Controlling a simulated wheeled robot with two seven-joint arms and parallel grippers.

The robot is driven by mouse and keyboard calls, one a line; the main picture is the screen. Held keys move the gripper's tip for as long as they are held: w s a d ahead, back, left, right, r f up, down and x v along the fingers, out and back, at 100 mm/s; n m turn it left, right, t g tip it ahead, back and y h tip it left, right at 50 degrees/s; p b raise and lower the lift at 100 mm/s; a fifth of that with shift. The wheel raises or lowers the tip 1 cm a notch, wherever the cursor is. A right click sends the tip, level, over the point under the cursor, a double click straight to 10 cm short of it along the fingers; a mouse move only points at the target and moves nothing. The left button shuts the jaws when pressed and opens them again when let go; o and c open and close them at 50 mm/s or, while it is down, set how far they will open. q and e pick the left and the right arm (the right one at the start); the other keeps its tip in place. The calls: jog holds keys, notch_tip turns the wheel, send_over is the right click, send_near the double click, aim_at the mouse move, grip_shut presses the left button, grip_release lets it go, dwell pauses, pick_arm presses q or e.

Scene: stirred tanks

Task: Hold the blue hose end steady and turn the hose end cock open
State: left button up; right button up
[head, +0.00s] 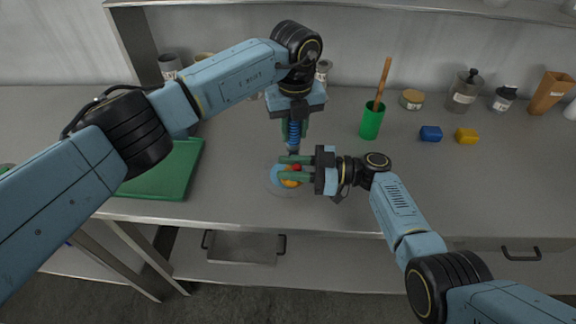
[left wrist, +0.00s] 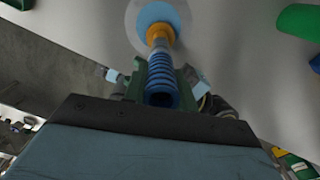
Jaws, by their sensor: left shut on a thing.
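The blue ribbed hose end (head: 294,131) hangs upright in my left gripper (head: 294,129). In the left wrist view the hose (left wrist: 162,80) sits between the green fingers of my left gripper (left wrist: 160,92), which is shut on it. Below it are an orange collar (left wrist: 160,33) and a blue disc (left wrist: 155,14); in the head view the orange part (head: 290,183) is partly hidden.
A green cup (head: 372,122) with a wooden-handled tool stands to the right, with blue (head: 431,133) and yellow (head: 466,135) blocks beyond. A green board (head: 170,170) lies at left. Jars line the back. The counter right of my right gripper is mostly clear.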

jog(key=shift+a, duration=0.35)
grip_shut()
jog(key=shift+a+f+h, duration=0.15)
jog(key=shift+a+h, duration=0.4)
jog(key=shift+h, duration=0.75)
grip_release()
